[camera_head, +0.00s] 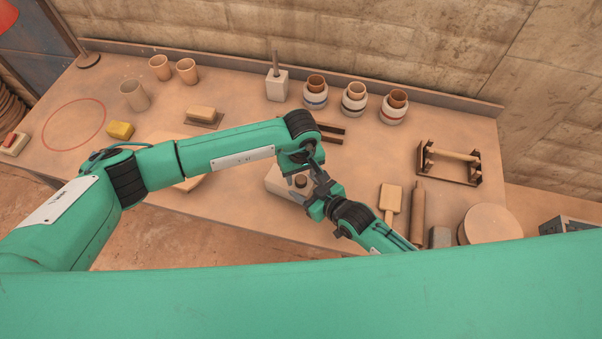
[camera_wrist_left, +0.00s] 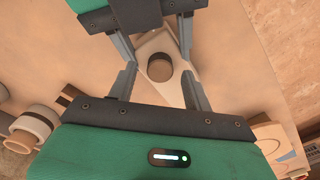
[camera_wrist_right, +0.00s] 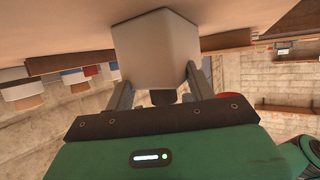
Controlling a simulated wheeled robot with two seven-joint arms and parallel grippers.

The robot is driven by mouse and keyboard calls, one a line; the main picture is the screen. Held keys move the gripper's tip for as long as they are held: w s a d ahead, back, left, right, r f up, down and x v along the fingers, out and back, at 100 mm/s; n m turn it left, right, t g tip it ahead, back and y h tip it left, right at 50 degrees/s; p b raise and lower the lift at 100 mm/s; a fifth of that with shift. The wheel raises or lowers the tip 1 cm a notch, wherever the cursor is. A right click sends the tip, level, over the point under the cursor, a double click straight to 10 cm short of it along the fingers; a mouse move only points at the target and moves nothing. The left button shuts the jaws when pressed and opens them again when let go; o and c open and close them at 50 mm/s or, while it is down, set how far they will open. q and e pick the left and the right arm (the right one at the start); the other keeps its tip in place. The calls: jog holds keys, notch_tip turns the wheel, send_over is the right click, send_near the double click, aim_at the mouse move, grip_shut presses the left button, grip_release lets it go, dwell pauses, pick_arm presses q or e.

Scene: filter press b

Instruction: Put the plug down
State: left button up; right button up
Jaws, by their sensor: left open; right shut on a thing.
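A pale block (camera_head: 275,180) lies on the table below both grippers. A short dark round plug with a brown top (camera_head: 300,181) stands up from it; it also shows in the left wrist view (camera_wrist_left: 159,67). I cannot tell how deep it sits. My left gripper (camera_wrist_left: 160,70) is open above the plug, its fingers apart on either side and empty. My right gripper (camera_head: 308,190) is shut on the pale block, which fills the right wrist view (camera_wrist_right: 165,50) between its fingers. The arms hide part of the block.
A white block with an upright rod (camera_head: 277,85) and banded jars (camera_head: 353,100) stand at the back. A wooden rack (camera_head: 449,162), a paddle (camera_head: 390,200) and a round disc (camera_head: 490,225) are to the right. A red ring (camera_head: 74,125) marks bare table at left.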

aim_at(301, 179)
pick_arm(q)
notch_tip(301, 179, up, 12)
dwell(0.4)
pick_arm(e)
jog(key=o, duration=1.5)
jog(key=shift+c, duration=0.2)
jog(key=shift+s+d, duration=0.1)
